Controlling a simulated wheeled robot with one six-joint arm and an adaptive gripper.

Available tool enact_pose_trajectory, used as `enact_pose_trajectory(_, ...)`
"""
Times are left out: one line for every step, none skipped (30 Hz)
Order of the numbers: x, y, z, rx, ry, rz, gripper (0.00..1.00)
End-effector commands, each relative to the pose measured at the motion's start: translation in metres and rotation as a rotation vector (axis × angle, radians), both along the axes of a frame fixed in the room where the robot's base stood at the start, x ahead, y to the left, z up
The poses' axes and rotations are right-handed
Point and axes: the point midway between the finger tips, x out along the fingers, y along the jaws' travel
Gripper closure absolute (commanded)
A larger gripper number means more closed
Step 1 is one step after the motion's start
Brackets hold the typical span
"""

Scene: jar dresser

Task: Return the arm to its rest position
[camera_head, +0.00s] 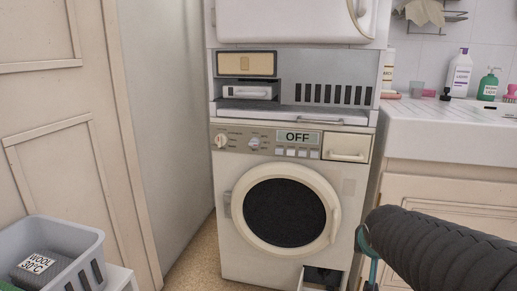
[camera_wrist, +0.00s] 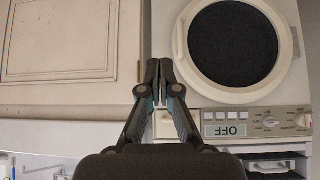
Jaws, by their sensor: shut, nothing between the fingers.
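My gripper (camera_wrist: 159,72) shows in the wrist view, shut with its fingertips together and nothing between them. In that view it lies in front of the cream cabinet door and beside the round washer door, touching neither as far as I can tell. In the head view my dark arm comes in at the lower right, in front of the sink cabinet. The gripper's fingers are not clearly seen there. The white washing machine (camera_head: 228,262) stands in the middle with its round door (camera_head: 285,212) shut. Its display (camera_head: 298,137) reads OFF. The wrist view shows the washer upside down.
A grey laundry basket (camera_head: 60,262) with a WOOL 30°C label is at the lower left. A small compartment (camera_head: 322,278) at the washer's bottom right stands open. The sink counter (camera_head: 440,140) at right holds several bottles. Floor (camera_head: 195,262) shows left of the washer.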

Motion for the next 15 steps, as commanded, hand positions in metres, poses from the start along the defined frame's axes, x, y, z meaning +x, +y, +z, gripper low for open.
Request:
enact_pose_trajectory(-0.019, 0.011, 0.009, 0.0, 0.018, 0.021, 1.0)
enact_pose_trajectory(-0.03, 0.016, 0.011, 0.001, 0.034, 0.032, 1.0)
enact_pose_trajectory(-0.045, 0.023, 0.013, 0.002, 0.055, 0.05, 1.0)
enact_pose_trajectory(-0.056, 0.029, 0.014, 0.005, 0.069, 0.065, 1.0)
enact_pose_trajectory(-0.068, 0.034, 0.015, 0.006, 0.086, 0.08, 1.0)
enact_pose_trajectory(-0.083, 0.042, 0.017, 0.01, 0.106, 0.101, 1.0)
enact_pose_trajectory(-0.094, 0.047, 0.017, 0.014, 0.122, 0.118, 1.0)
enact_pose_trajectory(-0.105, 0.052, 0.017, 0.016, 0.137, 0.135, 1.0)
enact_pose_trajectory(-0.119, 0.059, 0.017, 0.021, 0.156, 0.158, 1.0)
enact_pose_trajectory(-0.128, 0.063, 0.017, 0.024, 0.17, 0.177, 1.0)
enact_pose_trajectory(-0.137, 0.068, 0.016, 0.028, 0.181, 0.192, 1.0)
enact_pose_trajectory(-0.148, 0.072, 0.016, 0.032, 0.196, 0.213, 1.0)
enact_pose_trajectory(-0.156, 0.076, 0.015, 0.036, 0.207, 0.227, 1.0)
enact_pose_trajectory(-0.163, 0.079, 0.014, 0.039, 0.216, 0.242, 1.0)
enact_pose_trajectory(-0.17, 0.082, 0.013, 0.041, 0.226, 0.257, 1.0)
